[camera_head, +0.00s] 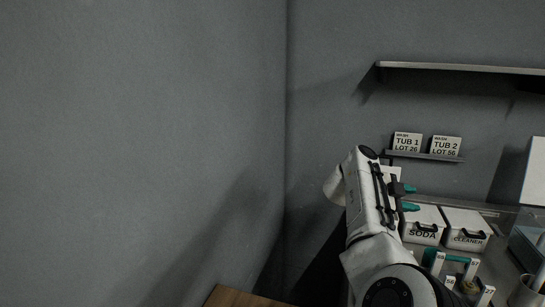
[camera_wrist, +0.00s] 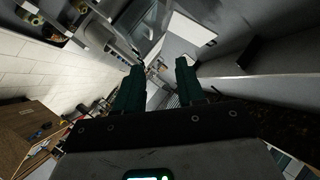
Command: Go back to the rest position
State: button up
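My gripper (camera_head: 411,198) is at the end of my raised white arm, right of centre in the head view. Its two teal fingers point right, above and beside the white SODA box (camera_head: 423,226). In the wrist view my gripper (camera_wrist: 159,75) has its two dark teal fingers spread apart. Nothing is seen held between them. The wrist view is tilted and looks out over the room.
A CLEANER box (camera_head: 467,231) stands right of the SODA box. Cards for TUB 1 (camera_head: 407,142) and TUB 2 (camera_head: 445,146) stand on a small ledge (camera_head: 424,156). A long shelf (camera_head: 460,68) is above. A wooden surface (camera_head: 240,298) is at bottom centre. The left wall is bare.

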jog(key=d+f+n+t+h, duration=0.2)
jog(key=d+n+t+h, duration=0.15)
jog(key=d+t, duration=0.45)
jog(key=s+a+f+n+t+y, duration=0.1)
jog(key=s+a+f+n+y, duration=0.6)
jog(key=s+f+n+y, duration=0.5)
jog(key=s+a+f+n+y, duration=0.65)
jog(key=s+f+n, duration=0.2)
jog(key=f, duration=0.45)
jog(key=s+f+g, duration=0.2)
jog(key=s+g, duration=0.1)
jog(key=s, duration=0.8)
jog(key=s+a+f+g+b, duration=0.1)
jog(key=s+g, duration=0.3)
jog(key=s, duration=0.8)
jog(key=s+a+f+g+h, duration=0.1)
jog(key=s+f+g, duration=0.3)
jog(key=s, duration=0.7)
jog(key=shift+s+m, duration=0.25)
jog(key=shift+m, duration=0.05)
